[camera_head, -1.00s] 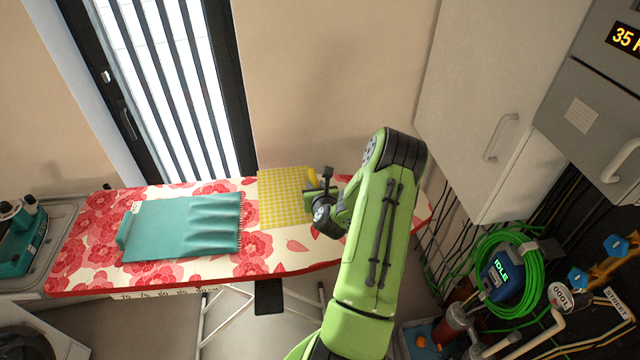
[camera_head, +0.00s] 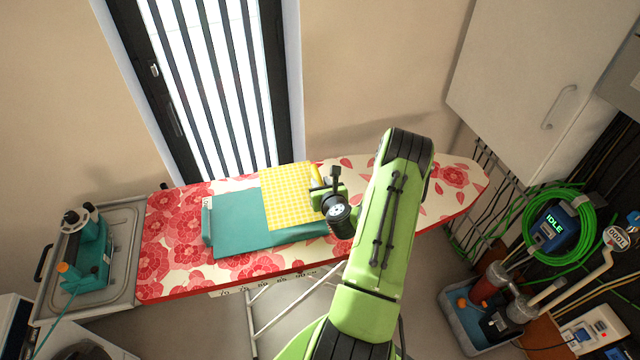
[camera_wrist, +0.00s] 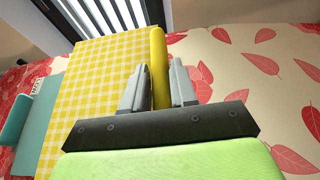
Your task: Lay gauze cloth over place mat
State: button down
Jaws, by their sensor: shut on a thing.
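The gauze cloth, a yellow checked sheet (camera_head: 287,196), lies or hangs over the right part of the teal place mat (camera_head: 236,236). The mat's left part is bare, with a thick rolled edge and a small label. The cloth reaches past the mat's back edge, and I cannot tell whether it touches the mat. My gripper (camera_head: 326,190) is at the cloth's right edge, shut on it. In the wrist view the fingers (camera_wrist: 158,88) pinch a rounded yellow edge of the cloth (camera_wrist: 100,80), and the mat (camera_wrist: 40,125) shows at the left.
The mat lies on an ironing board (camera_head: 172,262) with a red flower cover; its right end is clear. A teal device (camera_head: 92,248) stands on a grey metal tray at the left. A green hose coil (camera_head: 552,235) hangs at the right.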

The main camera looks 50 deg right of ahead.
notch_tip(320, 180, down, 7)
jog(key=b, duration=0.6)
jog(key=shift+f, duration=0.1)
jog(key=c, duration=0.8)
grip_release()
